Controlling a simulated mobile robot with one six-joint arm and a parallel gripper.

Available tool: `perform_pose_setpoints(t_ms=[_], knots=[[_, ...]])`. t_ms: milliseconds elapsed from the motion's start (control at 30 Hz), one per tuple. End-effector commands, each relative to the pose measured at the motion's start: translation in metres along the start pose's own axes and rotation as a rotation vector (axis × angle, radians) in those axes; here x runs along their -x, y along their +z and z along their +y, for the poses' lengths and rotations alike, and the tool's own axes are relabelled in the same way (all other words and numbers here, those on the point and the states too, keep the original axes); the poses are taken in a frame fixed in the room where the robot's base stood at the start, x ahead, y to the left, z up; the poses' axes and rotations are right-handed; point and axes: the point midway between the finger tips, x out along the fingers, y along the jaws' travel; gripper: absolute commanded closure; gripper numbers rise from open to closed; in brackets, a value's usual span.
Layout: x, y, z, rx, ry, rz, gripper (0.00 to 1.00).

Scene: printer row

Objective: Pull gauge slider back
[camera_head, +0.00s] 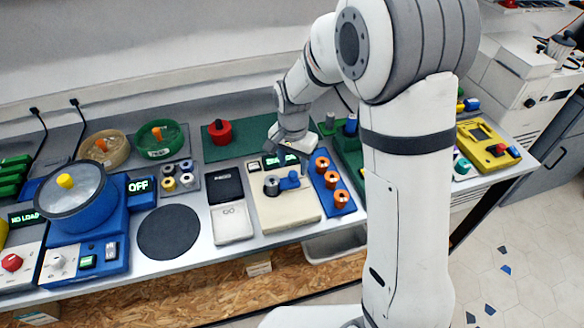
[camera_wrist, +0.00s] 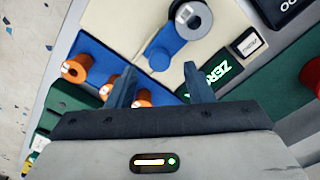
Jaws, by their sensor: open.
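The gauge is a beige block (camera_head: 285,212) on the bench, also in the wrist view (camera_wrist: 121,18). Its blue slider (camera_head: 290,181) lies on top against a grey round part (camera_head: 271,186). In the wrist view the blue slider (camera_wrist: 168,46) points from the grey round part (camera_wrist: 192,19) toward my gripper. A lit green display (camera_wrist: 222,73) beside it appears to read ZERO. My gripper (camera_wrist: 159,72) is open and empty, its fingertips apart near the slider's rounded end. In the head view my gripper (camera_head: 291,145) is at the gauge's back edge, partly hiding the display.
A blue rack with several orange spools (camera_head: 331,180) stands close on the gauge's right. A black and white device (camera_head: 230,205) stands on its left. A red knob (camera_head: 220,132) sits on a green mat behind. A dark round pad (camera_head: 168,232) lies farther left.

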Motion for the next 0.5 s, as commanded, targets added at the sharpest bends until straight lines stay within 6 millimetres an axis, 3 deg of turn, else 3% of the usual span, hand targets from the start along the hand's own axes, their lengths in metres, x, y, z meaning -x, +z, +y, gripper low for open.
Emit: perform_pose_setpoints(t_ms=[200, 500], knots=[[-0.025, 0.0, 0.0, 0.001, 0.001, -0.001, 0.53], [-0.03, 0.001, 0.0, 0.002, 0.0, 0.0, 0.53]])
